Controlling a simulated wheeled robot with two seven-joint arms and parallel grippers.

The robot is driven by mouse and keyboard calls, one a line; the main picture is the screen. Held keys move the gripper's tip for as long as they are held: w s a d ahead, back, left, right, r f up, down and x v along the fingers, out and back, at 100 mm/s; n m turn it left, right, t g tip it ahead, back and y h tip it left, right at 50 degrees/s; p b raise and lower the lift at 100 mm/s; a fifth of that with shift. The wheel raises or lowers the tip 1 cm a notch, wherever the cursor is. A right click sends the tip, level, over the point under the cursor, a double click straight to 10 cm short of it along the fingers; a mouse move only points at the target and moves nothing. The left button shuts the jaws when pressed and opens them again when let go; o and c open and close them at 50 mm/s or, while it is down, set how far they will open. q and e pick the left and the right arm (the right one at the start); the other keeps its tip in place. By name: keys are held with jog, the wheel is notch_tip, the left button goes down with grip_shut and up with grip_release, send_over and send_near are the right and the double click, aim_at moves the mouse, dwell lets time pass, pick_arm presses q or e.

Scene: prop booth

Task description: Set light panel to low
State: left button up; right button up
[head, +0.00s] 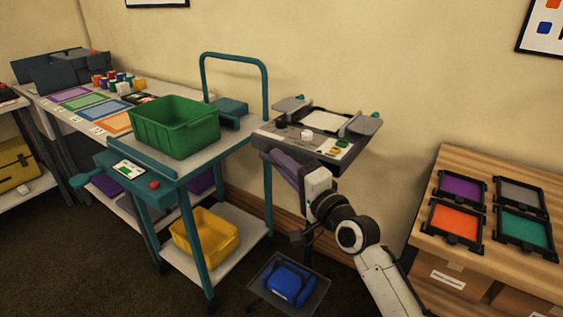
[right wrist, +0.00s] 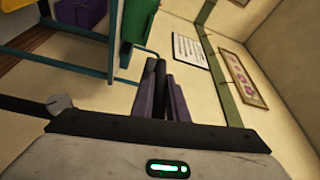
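What looks like the light panel is a grey device (head: 318,128) on a stand at the centre right of the head view. It has a pale top plate, side flaps, a dark knob (head: 281,125), a white knob (head: 307,134) and small green and yellow controls (head: 338,147) along its front. Its setting is too small to read. My right gripper (head: 280,160) is just below the panel's front left edge, its purple fingers pointing up-left. My left gripper is not in view.
A teal cart (head: 196,163) with a green crate (head: 175,127) stands left of the panel, a yellow bin (head: 205,234) below. A wooden bench (head: 461,165) with coloured trays stands at right.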

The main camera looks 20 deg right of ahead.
jog(key=o, duration=0.3)
jog(key=shift+f, duration=0.55)
jog(key=shift+o, duration=0.5)
jog(key=shift+r, duration=0.15)
jog(key=shift+s+r, duration=0.1)
jog(key=v, duration=1)
jog(key=s+a+f+n+g+h, duration=0.1)
jog(key=s+f+n+g, duration=0.2)
jog(key=f, duration=0.6)
jog(key=s+a+f+n+g, duration=0.1)
jog(key=s+a+f+n, duration=0.15)
jog(key=s+f, duration=0.45)
jog(key=s+a+f+n+g+h, duration=0.1)
jog(key=s+a+f+n+g, duration=0.1)
jog(key=s+f+n+g, duration=0.3)
jog(key=s+f+n, duration=0.4)
jog(key=s+f, duration=0.6)
jog(key=f, duration=0.2)
jog(key=shift+a+h, duration=0.25)
jog(key=shift+h, duration=0.05)
